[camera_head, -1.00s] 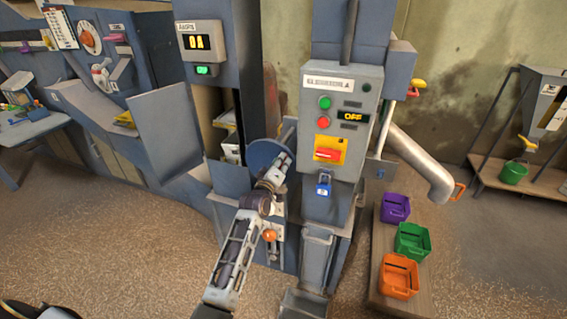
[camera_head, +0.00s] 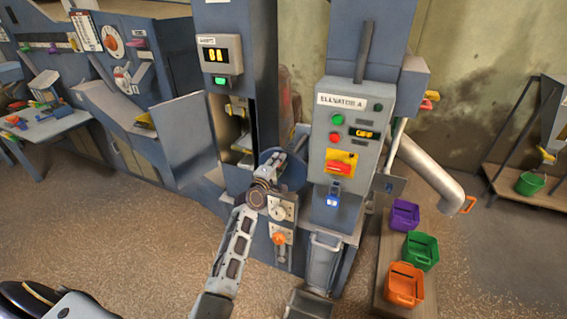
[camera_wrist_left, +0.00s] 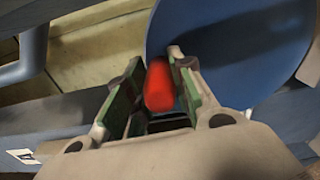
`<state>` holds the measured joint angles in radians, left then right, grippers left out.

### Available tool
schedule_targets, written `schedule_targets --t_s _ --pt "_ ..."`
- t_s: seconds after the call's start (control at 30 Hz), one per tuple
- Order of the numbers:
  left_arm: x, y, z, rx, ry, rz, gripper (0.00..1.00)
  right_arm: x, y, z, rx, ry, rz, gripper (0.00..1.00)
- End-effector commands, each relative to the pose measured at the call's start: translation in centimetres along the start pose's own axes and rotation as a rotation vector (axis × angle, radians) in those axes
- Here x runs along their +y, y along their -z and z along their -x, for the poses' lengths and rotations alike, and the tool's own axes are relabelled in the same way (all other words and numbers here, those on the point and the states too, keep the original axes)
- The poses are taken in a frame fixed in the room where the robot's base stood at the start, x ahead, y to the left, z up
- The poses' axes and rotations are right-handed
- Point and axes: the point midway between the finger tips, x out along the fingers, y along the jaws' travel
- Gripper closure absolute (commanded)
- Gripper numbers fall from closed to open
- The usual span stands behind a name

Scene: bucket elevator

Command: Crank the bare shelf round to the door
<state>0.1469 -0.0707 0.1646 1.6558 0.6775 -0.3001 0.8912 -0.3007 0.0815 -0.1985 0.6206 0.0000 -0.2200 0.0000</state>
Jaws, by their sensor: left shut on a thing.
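A blue crank disc (camera_head: 294,172) is on the machine's side, below and right of a tall door opening (camera_head: 238,128). The disc also shows large in the left wrist view (camera_wrist_left: 225,45). Its red handle (camera_wrist_left: 160,86) stands between the fingers of my left gripper (camera_wrist_left: 157,72), which is shut on it. In the head view my left gripper (camera_head: 270,163) is in front of the disc and hides the handle. Shelf parts and yellowish things show inside the opening; I cannot tell which shelf is bare. My right gripper is not in view.
An orange knob (camera_head: 279,238) sits below. Purple (camera_head: 404,215), green (camera_head: 420,250) and orange (camera_head: 404,285) bins stand at right. Floor at left is clear.

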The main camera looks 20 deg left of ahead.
Motion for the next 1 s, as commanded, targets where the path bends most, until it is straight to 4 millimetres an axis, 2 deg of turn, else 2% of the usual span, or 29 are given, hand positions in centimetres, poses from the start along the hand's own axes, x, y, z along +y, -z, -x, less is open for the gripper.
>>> schedule_targets --t_s 0.03,0.2,0.73,0.77,0.93,1.0 --pt "0.8 0.7 -0.1 0.008 -0.012 0.022 1.0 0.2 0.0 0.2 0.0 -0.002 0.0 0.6" --pt "0.7 1.3 -0.1 0.007 -0.011 0.09 1.0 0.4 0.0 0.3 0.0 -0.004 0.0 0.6" --pt "0.6 1.5 -0.1 0.006 -0.009 0.123 1.0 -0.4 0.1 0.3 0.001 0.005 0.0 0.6" --pt "0.6 1.5 0.0 0.006 -0.009 0.123 0.74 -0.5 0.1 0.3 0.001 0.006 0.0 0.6" --pt "0.6 1.5 0.0 0.005 -0.009 0.123 0.53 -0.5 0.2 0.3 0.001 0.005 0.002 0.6" --pt "0.5 1.5 0.0 0.005 -0.008 0.124 0.53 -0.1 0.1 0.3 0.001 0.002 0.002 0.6"
